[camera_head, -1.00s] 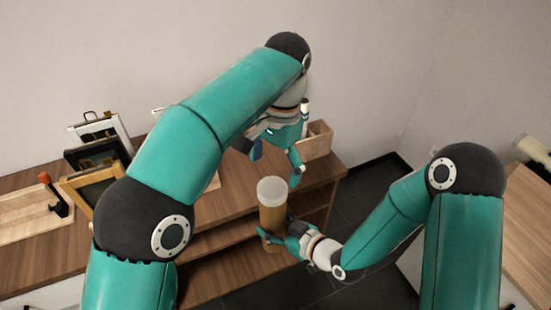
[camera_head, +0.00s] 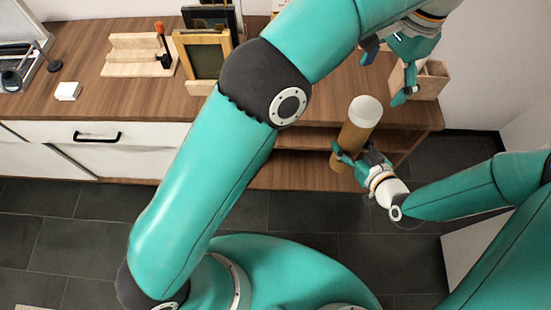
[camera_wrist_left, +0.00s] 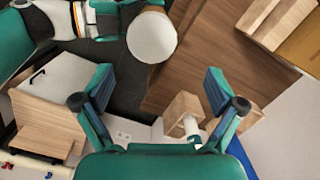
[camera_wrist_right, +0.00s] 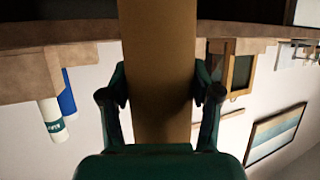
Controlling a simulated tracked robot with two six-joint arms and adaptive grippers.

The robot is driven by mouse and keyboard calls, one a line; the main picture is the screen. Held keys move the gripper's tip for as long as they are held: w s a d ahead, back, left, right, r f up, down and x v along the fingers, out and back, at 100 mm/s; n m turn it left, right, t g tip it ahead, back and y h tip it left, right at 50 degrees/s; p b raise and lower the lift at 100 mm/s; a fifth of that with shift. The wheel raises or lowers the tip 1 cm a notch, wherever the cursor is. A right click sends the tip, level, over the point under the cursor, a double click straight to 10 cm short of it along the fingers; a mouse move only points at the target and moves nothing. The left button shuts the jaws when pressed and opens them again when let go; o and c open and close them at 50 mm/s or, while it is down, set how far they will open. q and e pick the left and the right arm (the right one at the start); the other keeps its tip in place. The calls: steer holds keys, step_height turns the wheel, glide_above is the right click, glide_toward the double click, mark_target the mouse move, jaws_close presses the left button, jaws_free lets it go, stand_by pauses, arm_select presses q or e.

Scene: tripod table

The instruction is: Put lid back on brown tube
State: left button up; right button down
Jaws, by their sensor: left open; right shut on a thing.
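The brown tube (camera_head: 355,135) stands roughly upright, with the white lid (camera_head: 366,110) on its top end. My right gripper (camera_head: 350,155) is shut around the tube's body below the lid. The right wrist view shows the brown tube (camera_wrist_right: 158,60) between both fingers. My left gripper (camera_head: 387,74) is open and empty, above and beyond the lid, apart from it. In the left wrist view the round white lid (camera_wrist_left: 152,37) lies beyond the open fingers, covering most of the tube. The seam between lid and tube is too small to judge.
A wooden box (camera_head: 432,80) stands at the right end of the wooden desk (camera_head: 300,125). Picture frames (camera_head: 203,55) stand behind my left arm. The dark floor (camera_head: 80,235) is clear.

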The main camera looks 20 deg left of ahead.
arm_select(q)
steer(key=w+a+f+n+t, duration=0.35)
steer(key=w+a+f, duration=0.25)
steer(key=w+f, duration=0.45)
steer(key=s+a+f+m+g+y, duration=0.2)
steer(key=s+a+f+m, duration=0.45)
steer(key=s+f, duration=0.35)
steer(key=s+a+f+n+h, duration=0.2)
steer(key=s+f+n+h, duration=0.1)
steer(key=s+f+n, duration=0.4)
steer(key=s+a+f+n+h, duration=0.2)
steer(key=s+f+n+h, duration=0.2)
steer(key=s+f+n, duration=0.3)
steer(key=s+f, duration=0.5)
steer(key=s, duration=0.1)
steer(key=shift+s+a+f, duration=0.2)
steer(key=shift+a+f, duration=0.05)
